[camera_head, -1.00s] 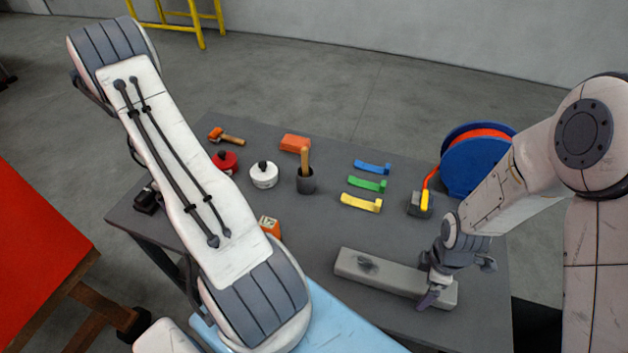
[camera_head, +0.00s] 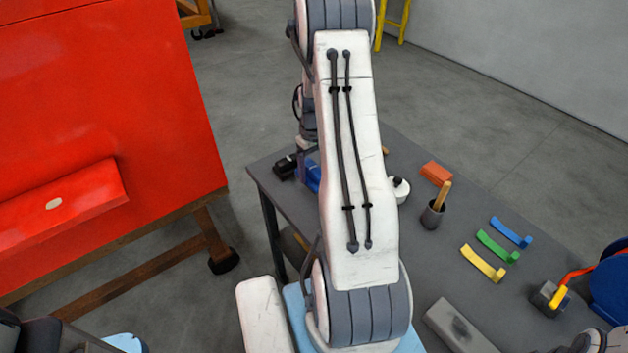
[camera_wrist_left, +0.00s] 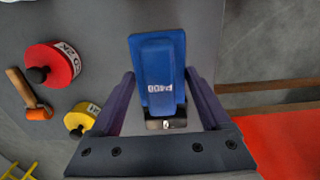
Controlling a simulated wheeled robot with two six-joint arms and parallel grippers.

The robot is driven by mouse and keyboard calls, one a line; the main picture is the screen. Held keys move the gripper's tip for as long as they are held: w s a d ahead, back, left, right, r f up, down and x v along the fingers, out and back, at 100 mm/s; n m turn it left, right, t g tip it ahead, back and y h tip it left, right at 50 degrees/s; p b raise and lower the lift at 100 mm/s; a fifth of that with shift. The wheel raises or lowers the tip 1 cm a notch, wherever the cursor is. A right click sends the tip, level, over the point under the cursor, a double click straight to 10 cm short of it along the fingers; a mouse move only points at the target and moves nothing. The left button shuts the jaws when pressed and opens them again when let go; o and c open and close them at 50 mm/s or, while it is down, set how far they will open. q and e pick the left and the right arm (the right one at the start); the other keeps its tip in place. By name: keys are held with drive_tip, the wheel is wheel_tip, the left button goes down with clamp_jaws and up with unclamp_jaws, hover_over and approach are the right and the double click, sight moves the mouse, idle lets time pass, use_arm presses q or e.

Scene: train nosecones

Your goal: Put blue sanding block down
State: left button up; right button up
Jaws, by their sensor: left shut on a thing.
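The blue sanding block (camera_wrist_left: 160,48), marked P400, is between the two purple fingers of my left gripper (camera_wrist_left: 161,80) in the left wrist view, and the gripper is shut on it. In the head view the left gripper (camera_head: 307,158) is at the table's left end, and the block (camera_head: 313,177) shows partly beside my arm. The block is over the grey tabletop (camera_wrist_left: 110,15), near its edge. I cannot tell whether it touches the table.
A black item (camera_head: 285,167) sits by the table's left corner. A red lidded pot (camera_wrist_left: 52,64), a yellow one (camera_wrist_left: 80,119) and an orange-headed hammer (camera_wrist_left: 28,92) are left of the block in the wrist view. A red panel (camera_head: 100,120) stands left of the table.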

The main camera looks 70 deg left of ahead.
use_arm(q)
wheel_tip(320, 180, up, 4)
drive_tip(key=shift+f, duration=0.1)
wheel_tip(320, 180, down, 10)
drive_tip(key=shift+r, duration=0.1)
idle(0.4)
drive_tip(key=shift+f, duration=0.2)
drive_tip(key=o, duration=1.5)
drive_tip(key=shift+r, duration=0.1)
